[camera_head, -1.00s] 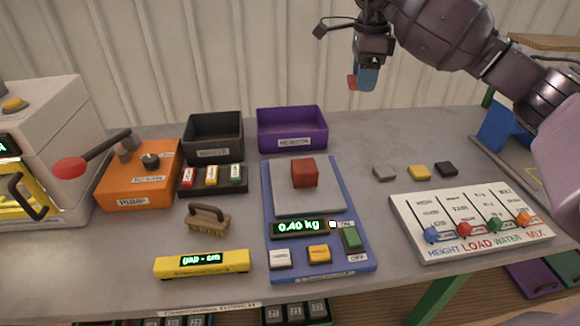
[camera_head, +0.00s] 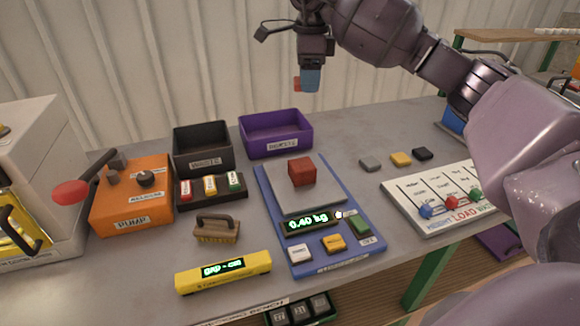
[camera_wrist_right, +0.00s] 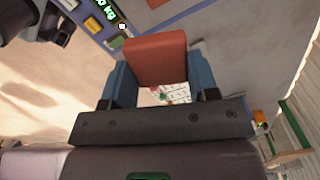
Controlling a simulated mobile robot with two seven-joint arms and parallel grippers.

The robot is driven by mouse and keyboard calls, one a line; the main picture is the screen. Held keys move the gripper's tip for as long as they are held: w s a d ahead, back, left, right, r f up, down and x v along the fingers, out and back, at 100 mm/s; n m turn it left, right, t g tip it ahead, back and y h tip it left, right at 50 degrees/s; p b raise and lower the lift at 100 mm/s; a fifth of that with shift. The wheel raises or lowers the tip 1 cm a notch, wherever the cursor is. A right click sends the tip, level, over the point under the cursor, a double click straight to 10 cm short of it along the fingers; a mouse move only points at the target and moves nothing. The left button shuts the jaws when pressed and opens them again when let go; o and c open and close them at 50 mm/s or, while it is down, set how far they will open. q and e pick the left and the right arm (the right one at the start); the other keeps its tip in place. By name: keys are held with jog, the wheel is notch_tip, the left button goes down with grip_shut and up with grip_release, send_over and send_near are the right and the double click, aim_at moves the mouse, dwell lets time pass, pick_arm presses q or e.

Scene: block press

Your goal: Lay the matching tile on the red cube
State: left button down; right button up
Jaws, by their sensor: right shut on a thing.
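The red cube (camera_head: 302,172) sits on the grey plate of the blue scale (camera_head: 345,256), whose display reads 0.40 kg. My right gripper (camera_head: 309,80) has blue fingers and hangs high above the bench, apart from the cube. It is shut on a red tile (camera_head: 297,84), which shows as a small red edge beside the fingers. In the right wrist view the red tile (camera_wrist_right: 156,58) sits between the two blue fingers.
Grey (camera_head: 369,164), yellow (camera_head: 401,159) and black (camera_head: 423,154) tiles lie right of the scale. A purple bin (camera_head: 275,147) and a black bin (camera_head: 203,160) stand behind. A brush (camera_head: 217,235) and a yellow gauge (camera_head: 190,283) lie to the left.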

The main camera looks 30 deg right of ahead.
aim_at(305, 164)
jog(key=shift+s+a, duration=0.1)
jog(key=shift+a, duration=0.25)
jog(key=shift+f+m, duration=0.15)
jog(key=shift+m, duration=0.25)
notch_tip(305, 164, down, 20)
jog(key=shift+d+r+b, duration=0.15)
jog(key=shift+b, duration=0.35)
jog(key=shift+f, duration=0.25)
jog(key=o, duration=0.9)
jog(key=shift+r, duration=0.1)
notch_tip(305, 164, up, 12)
jog(key=shift+r, duration=0.15)
